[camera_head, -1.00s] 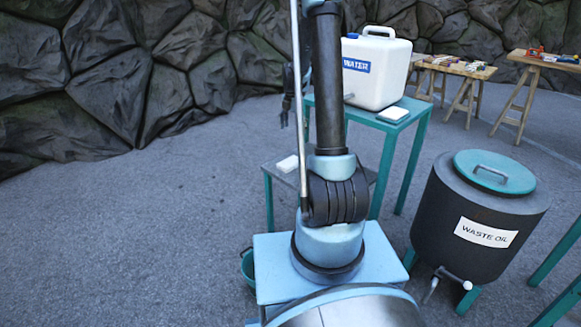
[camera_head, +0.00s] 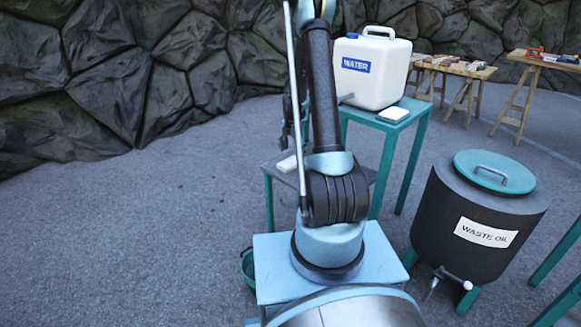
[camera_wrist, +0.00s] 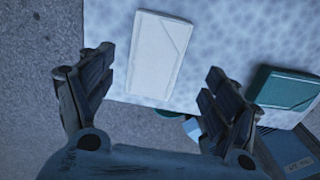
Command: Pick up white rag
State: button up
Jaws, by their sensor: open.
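The white rag (camera_wrist: 157,55) is a flat folded rectangle with a slanted fold line, lying on a pale speckled table top in the wrist view. In the head view the white rag (camera_head: 288,163) lies on the low teal-legged table, partly hidden by my arm. My gripper (camera_wrist: 161,64) is open and empty, its dark fingers on either side of the rag's near end in the picture. The gap in height between the fingertips and the rag cannot be told. In the head view my gripper (camera_head: 287,125) is mostly hidden behind my arm.
A folded teal cloth (camera_wrist: 287,91) lies right of the rag in the wrist view. A white water container (camera_head: 378,75) and another white folded item (camera_head: 393,114) stand on the taller teal table (camera_head: 414,112). The waste oil drum (camera_head: 445,235) is at right. Open floor lies left.

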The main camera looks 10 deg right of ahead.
aim_at(290, 161)
jog(key=f, duration=0.1)
jog(key=a+f, duration=0.1)
jog(key=f, duration=0.1)
jog(key=shift+w+f, duration=0.15)
jog(key=shift+f, duration=0.1)
jog(key=shift+d+f, duration=0.1)
jog(key=shift+f, duration=0.7)
jog(key=shift+c, duration=0.6)
jog(key=c, duration=1.1)
jog(key=shift+r, duration=0.15)
notch_tip(290, 161, up, 10)
jog(key=shift+f, duration=0.1)
